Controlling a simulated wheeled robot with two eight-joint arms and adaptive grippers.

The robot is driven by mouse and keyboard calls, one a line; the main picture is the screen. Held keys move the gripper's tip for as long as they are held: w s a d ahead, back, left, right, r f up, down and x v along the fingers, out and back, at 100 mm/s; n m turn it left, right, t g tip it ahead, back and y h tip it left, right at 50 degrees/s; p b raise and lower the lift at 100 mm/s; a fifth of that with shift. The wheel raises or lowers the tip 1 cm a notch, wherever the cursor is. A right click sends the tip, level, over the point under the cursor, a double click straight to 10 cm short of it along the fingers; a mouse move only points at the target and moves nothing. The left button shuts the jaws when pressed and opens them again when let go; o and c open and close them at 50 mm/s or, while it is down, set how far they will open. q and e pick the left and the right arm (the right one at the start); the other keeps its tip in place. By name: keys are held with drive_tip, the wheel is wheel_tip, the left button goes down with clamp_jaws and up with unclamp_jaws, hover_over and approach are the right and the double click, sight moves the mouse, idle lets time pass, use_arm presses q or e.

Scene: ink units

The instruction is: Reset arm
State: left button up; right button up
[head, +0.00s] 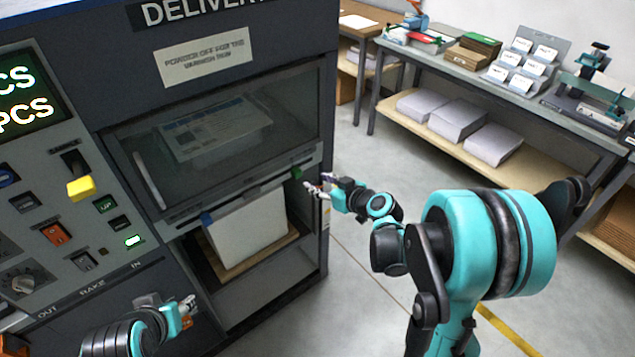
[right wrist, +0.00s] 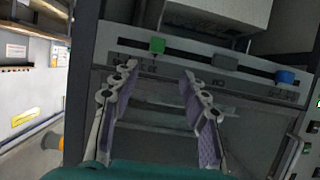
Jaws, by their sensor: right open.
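My right gripper (head: 318,188) is open and empty. It is beside the right edge of the delivery machine (head: 240,43), close to the rail with the green slider. In the right wrist view its two fingers (right wrist: 160,105) are spread, with the rail of sliders beyond them. My left gripper (head: 186,309) is low at the left, in front of the machine's lower panel. Its fingers are small and partly hidden by its wrist, so I cannot tell whether it is open.
The machine has a clear window (head: 215,130), a white block (head: 247,228) on a board below it, and a yellow switch (head: 80,188). In the right wrist view a green slider (right wrist: 157,45) and a blue slider (right wrist: 286,77) show. A workbench (head: 490,100) stands behind my right arm. Open floor lies between.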

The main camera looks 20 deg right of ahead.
idle(0.3)
drive_tip(key=s+a+r+m+g+h, duration=0.1)
drive_tip(key=s+a+m+g+h, duration=0.1)
drive_tip(key=s, duration=1)
drive_tip(key=s+a+r+m+g+h, duration=0.1)
drive_tip(key=s+m+g+h, duration=0.1)
drive_tip(key=s, duration=1.1)
drive_tip(key=shift+s+a+g+h, duration=0.3)
drive_tip(key=shift+a+g, duration=0.1)
drive_tip(key=shift+g, duration=0.4)
drive_tip(key=shift+w, duration=0.1)
